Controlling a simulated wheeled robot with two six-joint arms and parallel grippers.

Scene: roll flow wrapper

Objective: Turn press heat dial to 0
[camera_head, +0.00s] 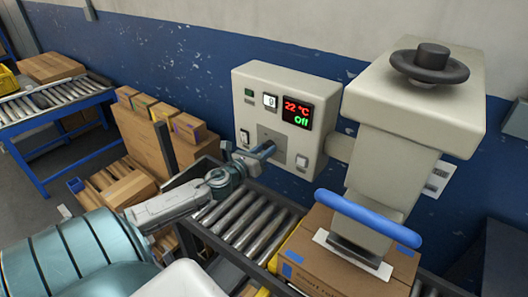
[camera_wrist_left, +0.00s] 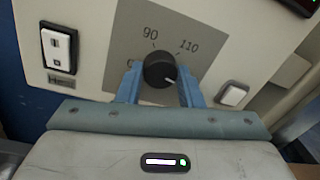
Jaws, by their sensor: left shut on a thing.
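The press heat dial (camera_wrist_left: 160,70) is a round black knob with a white pointer line, set on a grey plate (camera_wrist_left: 125,42) marked 90 and 110. The pointer faces right and slightly down. Another label at the dial's left is partly hidden by a finger; it looks like a 0. My left gripper (camera_wrist_left: 159,88) is shut on the dial, one blue finger on each side. In the head view my left gripper (camera_head: 262,150) reaches the control box (camera_head: 263,82) and hides the dial. The display (camera_head: 297,113) reads 22 °C in red and Off in green. My right gripper is not in view.
A rocker switch (camera_wrist_left: 59,48) sits left of the dial and a white button (camera_wrist_left: 233,95) sits right of it. The press's blue handle (camera_head: 368,220) stands over a cardboard box (camera_head: 330,270). A roller conveyor (camera_head: 245,220) runs below the control box.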

